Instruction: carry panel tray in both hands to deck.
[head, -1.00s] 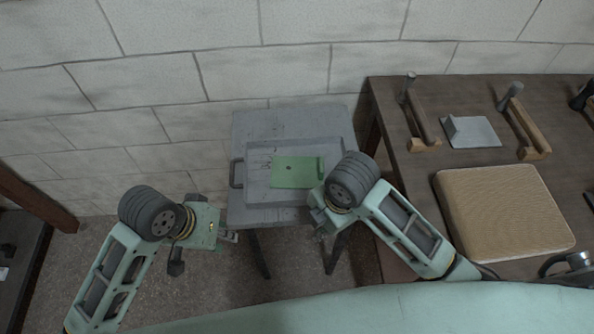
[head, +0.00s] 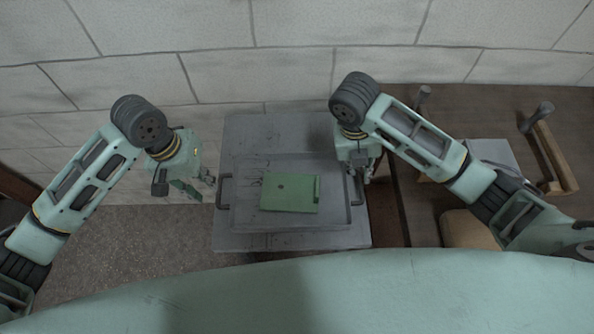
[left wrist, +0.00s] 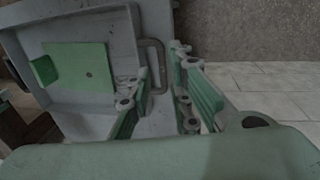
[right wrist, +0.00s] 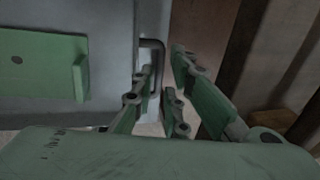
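The grey panel tray (head: 335,215) lies flat on a grey stand (head: 255,128), with a dark handle at each side. A green panel (head: 290,195) with a small hole and a raised strip lies in it. My left gripper (head: 210,180) is open beside the left handle (head: 221,192); in the left wrist view this handle (left wrist: 160,48) shows just past the fingertips. My right gripper (head: 367,172) is open at the right handle (head: 359,187), which also shows beyond the fingers in the right wrist view (right wrist: 153,42). Neither gripper is shut on a handle. I cannot tell which surface is the deck.
A dark wooden bench (head: 420,215) stands to the right, close to the stand. It holds a tan padded block (head: 466,230), a grey plate (head: 495,153) and a wooden piece with a grey knob (head: 552,160). A pale block wall (head: 290,70) is behind. Bare floor lies left of the stand.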

